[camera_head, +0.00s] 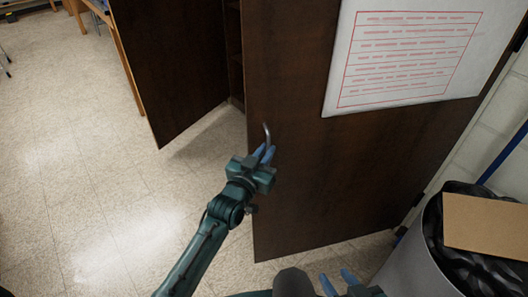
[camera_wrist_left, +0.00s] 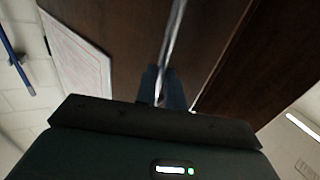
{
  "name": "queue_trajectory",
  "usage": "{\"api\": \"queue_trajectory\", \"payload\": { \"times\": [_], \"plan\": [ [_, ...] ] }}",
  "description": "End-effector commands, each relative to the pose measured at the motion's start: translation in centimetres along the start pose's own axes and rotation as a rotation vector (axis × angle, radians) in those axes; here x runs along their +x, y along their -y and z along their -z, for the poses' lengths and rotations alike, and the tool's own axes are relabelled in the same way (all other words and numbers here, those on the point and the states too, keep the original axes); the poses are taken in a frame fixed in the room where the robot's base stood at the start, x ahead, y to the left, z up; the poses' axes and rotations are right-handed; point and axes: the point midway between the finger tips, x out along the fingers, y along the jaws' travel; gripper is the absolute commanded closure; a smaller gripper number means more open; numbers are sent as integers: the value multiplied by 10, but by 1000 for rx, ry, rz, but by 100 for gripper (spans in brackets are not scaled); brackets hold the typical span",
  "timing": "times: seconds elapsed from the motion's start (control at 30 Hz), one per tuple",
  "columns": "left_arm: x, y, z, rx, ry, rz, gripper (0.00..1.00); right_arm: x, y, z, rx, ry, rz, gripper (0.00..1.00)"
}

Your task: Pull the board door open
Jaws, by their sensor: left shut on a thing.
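The dark brown board door (camera_head: 310,180) stands upright in the head view, with a white sheet (camera_head: 405,50) with red lines on its upper part. A thin metal handle (camera_head: 267,132) sits near its left edge. My left gripper (camera_head: 264,154) is shut on the handle, its blue fingers around the lower end. In the left wrist view the handle (camera_wrist_left: 174,45) runs up from between the fingers (camera_wrist_left: 162,88), in front of the door (camera_wrist_left: 120,30). My right gripper (camera_head: 340,284) is at the bottom edge, its blue fingers apart and empty, partly cut off.
A second dark door panel (camera_head: 175,65) stands swung out at the left, with a gap showing shelves between the two. A grey bin (camera_head: 425,255) with a black liner and cardboard (camera_head: 485,225) stands at the lower right. The tiled floor (camera_head: 90,170) at the left is clear.

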Motion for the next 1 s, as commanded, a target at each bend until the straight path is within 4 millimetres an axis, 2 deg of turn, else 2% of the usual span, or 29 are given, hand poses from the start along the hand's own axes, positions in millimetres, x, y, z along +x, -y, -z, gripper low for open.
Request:
{"api": "queue_trajectory", "payload": {
  "times": [0.03,0.53,0.57,0.8,1.0],
  "plan": [
    [2,-11,3,-5,-4,-18,100,0,0,0,0,0,0,64],
    [2,-11,3,-4,-6,-18,100,1,1,2,8,-4,-2,64],
    [2,-11,3,-4,-6,-18,89,1,1,2,8,-4,-2,64],
    [2,-10,3,-4,-5,-17,69,1,1,2,9,-4,-3,64],
    [1,-8,2,-2,-4,-14,68,1,1,2,7,-4,-3,64]
  ]
}}
